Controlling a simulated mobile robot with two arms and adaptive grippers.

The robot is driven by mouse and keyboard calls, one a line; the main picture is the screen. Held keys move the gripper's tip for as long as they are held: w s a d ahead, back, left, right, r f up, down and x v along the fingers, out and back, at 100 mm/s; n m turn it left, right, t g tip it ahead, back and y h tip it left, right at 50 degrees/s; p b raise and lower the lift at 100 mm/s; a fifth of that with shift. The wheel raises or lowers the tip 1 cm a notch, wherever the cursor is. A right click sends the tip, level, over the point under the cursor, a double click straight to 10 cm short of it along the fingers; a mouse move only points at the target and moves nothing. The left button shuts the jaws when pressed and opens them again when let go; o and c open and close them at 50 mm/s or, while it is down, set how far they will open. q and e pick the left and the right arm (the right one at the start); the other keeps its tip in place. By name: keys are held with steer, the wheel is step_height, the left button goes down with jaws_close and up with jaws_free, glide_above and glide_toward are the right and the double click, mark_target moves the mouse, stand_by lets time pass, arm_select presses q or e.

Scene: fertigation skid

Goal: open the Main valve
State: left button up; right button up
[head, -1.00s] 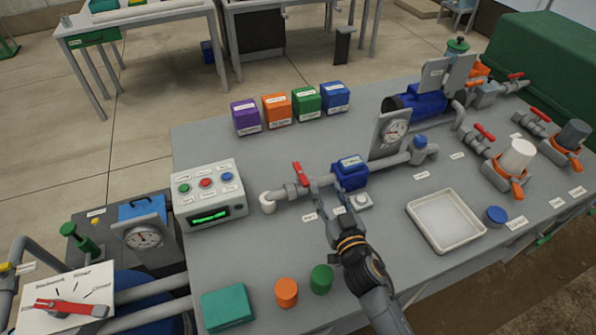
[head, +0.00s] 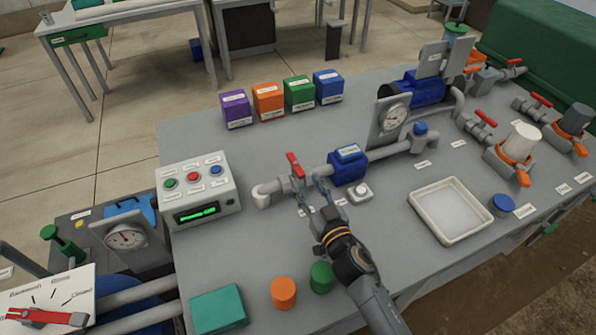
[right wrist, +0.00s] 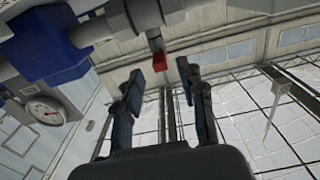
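A red valve handle (head: 295,165) sits on the grey pipe just left of the blue flow unit (head: 348,166). It slants across the pipe, and the nearby labels are too small to read, so I cannot confirm which valve is the Main one. My right gripper (head: 311,191) is open and empty, just on the near side of this valve, with its two fingers spread. In the right wrist view, the red handle (right wrist: 160,62) shows just beyond the gap between the open fingertips (right wrist: 161,81), apparently not held. My left gripper is not in view.
A control box (head: 200,192) with coloured buttons stands left of the valve. A pressure gauge (head: 392,118), a white tray (head: 450,210) and orange (head: 284,292) and green (head: 321,276) cylinders are around. Other red-handled valves (head: 486,117) sit at right.

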mark_target(303, 177)
steer(key=x, duration=0.6)
steer(key=shift+w+a, duration=0.15)
steer(key=shift+w, duration=0.1)
jaws_close()
